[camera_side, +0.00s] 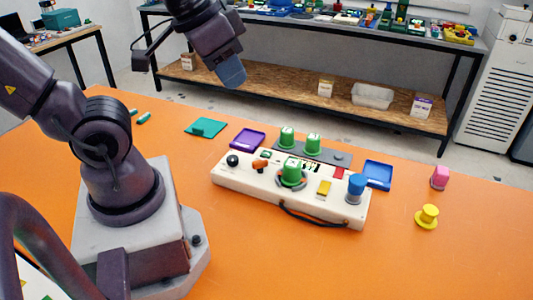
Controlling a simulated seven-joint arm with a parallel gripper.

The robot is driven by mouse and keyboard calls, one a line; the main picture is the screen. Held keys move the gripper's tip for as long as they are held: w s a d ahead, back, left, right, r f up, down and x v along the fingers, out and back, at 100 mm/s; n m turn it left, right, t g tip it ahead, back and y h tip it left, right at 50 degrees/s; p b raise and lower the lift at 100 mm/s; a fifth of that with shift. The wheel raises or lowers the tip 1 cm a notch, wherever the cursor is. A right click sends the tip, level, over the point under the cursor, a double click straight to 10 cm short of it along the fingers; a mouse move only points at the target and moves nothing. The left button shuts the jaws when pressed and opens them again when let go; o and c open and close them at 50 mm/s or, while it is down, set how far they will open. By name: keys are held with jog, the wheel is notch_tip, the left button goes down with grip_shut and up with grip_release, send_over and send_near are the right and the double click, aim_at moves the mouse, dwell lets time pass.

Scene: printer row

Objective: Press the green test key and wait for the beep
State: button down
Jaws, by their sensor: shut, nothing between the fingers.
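A white control box (238,182) with a black cable along its front stands on the orange table. A small flat green key (265,154) shows near its back edge; its marking is too small to read. A larger green cylinder (292,172) with a white-marked top stands in a dark ring mid-box, and I cannot tell whether it is a key. My gripper (231,76) is shut and empty. It is high above the table, behind and above the box in the picture, touching nothing.
The box also carries a black knob (232,160), an orange lever (260,166), a yellow key (324,187) and a blue cylinder (355,188). A pink piece (440,177) and yellow piece (427,216) stand right. The front right table is clear.

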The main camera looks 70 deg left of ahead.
notch_tip(320, 180, down, 7)
jog(key=w+a+n+g+h, duration=0.2)
jog(key=n+g, duration=0.1)
jog(key=n, duration=0.2)
jog(key=n+t, duration=0.7)
jog(key=n, duration=1.3)
send_over(266, 154)
notch_tip(266, 154, down, 13)
jog(key=shift+s+f, duration=0.1)
jog(key=shift+d, duration=0.1)
jog(key=shift+f, duration=4.4)
jog(key=shift+f, duration=0.4)
